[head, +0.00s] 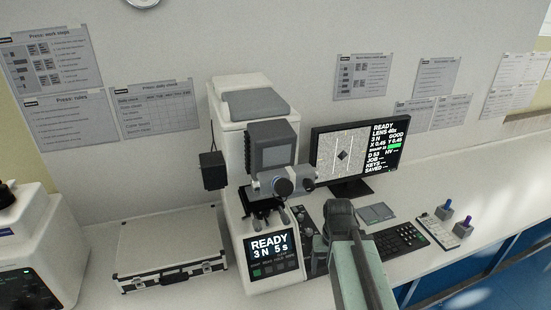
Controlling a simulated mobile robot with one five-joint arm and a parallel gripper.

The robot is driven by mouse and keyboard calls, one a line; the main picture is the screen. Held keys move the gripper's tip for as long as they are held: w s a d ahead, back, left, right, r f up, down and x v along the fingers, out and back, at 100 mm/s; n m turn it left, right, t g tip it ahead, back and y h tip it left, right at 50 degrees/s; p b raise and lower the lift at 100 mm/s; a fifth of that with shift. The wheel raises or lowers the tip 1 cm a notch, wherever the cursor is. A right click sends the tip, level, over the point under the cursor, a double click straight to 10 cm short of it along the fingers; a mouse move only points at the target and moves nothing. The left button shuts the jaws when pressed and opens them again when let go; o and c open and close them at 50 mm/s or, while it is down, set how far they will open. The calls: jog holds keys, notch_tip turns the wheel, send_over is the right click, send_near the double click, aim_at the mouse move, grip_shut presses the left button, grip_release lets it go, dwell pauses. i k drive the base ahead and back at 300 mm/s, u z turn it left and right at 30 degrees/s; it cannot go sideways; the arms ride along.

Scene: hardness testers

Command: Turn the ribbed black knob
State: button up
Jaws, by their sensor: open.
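The hardness tester (228,120) stands on the bench, a white machine with a lit "READY 3 N 5 s" screen. Two dark round knobs show at its measuring head, the nearer one (284,187) facing me and another (307,182) to its right. I cannot make out ribs on either. My arm rises from the bottom edge to a dark joint right of the tester. My gripper (318,260) is small and partly hidden at the left of this arm, over the dark control panel (303,221). It is open, and I see nothing held in it.
A monitor (333,141) stands behind my arm. A closed silver case (171,245) is left of the tester. The bench is clear at the far right.

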aim_at(308, 184)
jog(key=z, duration=0.5)
jog(key=k, duration=1.2)
jog(key=u, duration=0.45)
